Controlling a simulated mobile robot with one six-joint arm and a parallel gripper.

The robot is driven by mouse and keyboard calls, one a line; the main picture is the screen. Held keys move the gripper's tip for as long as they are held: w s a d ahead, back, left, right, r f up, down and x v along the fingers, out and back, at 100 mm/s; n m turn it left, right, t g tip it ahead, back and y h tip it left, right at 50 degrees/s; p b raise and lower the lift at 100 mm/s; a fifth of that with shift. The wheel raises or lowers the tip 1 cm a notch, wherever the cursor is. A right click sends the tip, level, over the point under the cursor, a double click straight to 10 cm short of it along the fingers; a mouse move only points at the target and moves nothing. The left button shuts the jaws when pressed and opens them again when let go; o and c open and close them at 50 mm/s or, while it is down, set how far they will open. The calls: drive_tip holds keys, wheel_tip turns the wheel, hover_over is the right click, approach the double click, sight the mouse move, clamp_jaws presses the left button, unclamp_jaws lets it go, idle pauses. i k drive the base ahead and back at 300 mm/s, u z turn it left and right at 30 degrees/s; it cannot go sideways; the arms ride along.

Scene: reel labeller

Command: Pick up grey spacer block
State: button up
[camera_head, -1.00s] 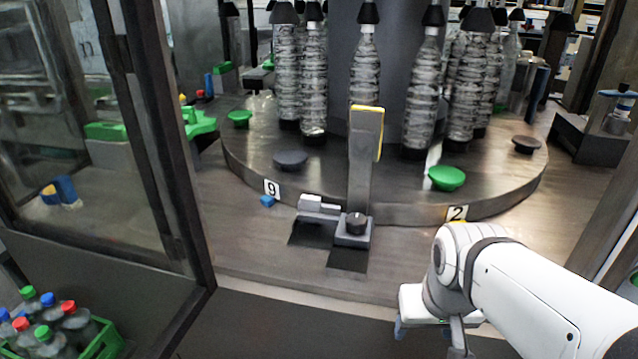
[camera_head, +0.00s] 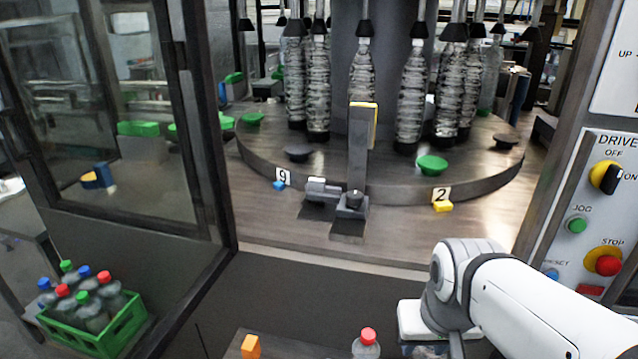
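My gripper (camera_head: 430,349) is at the bottom edge of the picture, below my white wrist, well in front of the deck and apart from the block. Its fingers are largely hidden or cut off, so its opening does not show.
The round bottle carousel (camera_head: 385,180) stands behind the post.

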sight(314, 185)
drive_tip(key=u, duration=1.2)
drive_tip(key=k, duration=0.7)
drive_tip(key=z, duration=0.8)
drive_tip(key=i, duration=1)
drive_tip(key=z, duration=0.05)
